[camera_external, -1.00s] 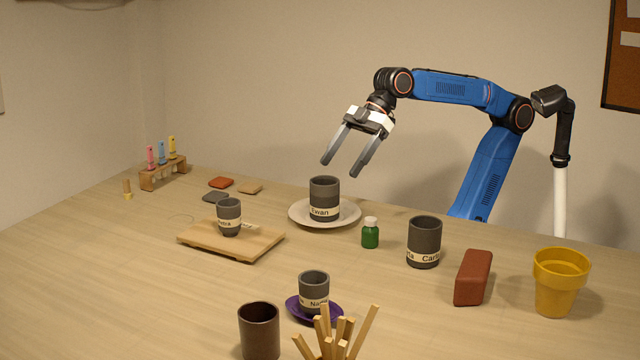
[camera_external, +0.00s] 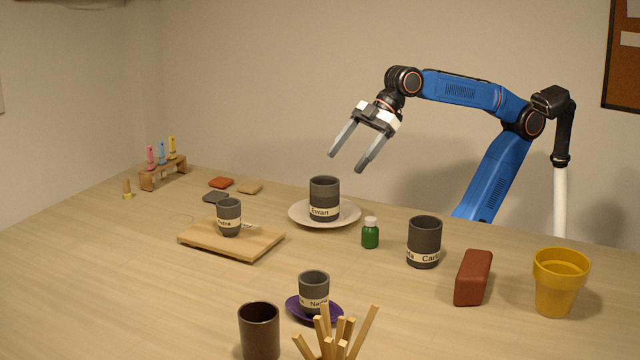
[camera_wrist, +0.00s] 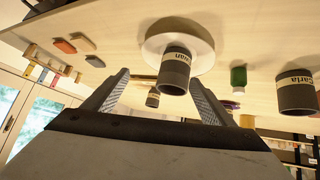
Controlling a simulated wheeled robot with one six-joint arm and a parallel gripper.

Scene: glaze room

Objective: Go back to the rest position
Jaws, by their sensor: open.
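My gripper (camera_external: 346,162) is open and empty. It hangs in the air above the back of the table, over and a little behind the grey cup marked Ewan (camera_external: 324,190). That cup stands upright on a white plate (camera_external: 296,215), apart from the fingers. In the wrist view, the two fingers of my gripper (camera_wrist: 162,82) spread apart with nothing held between them. The Ewan cup (camera_wrist: 174,75) shows beyond them in that view, with the white plate (camera_wrist: 205,50) around its base.
A small grey cup (camera_external: 229,218) stands on a wooden board (camera_external: 262,245). A green bottle (camera_external: 370,235), the Carla cup (camera_external: 424,243), a red-brown block (camera_external: 473,278) and a yellow pot (camera_external: 557,280) stand right. A cup marked Na (camera_external: 314,290) sits on a purple saucer (camera_external: 296,309). Air around my gripper is clear.

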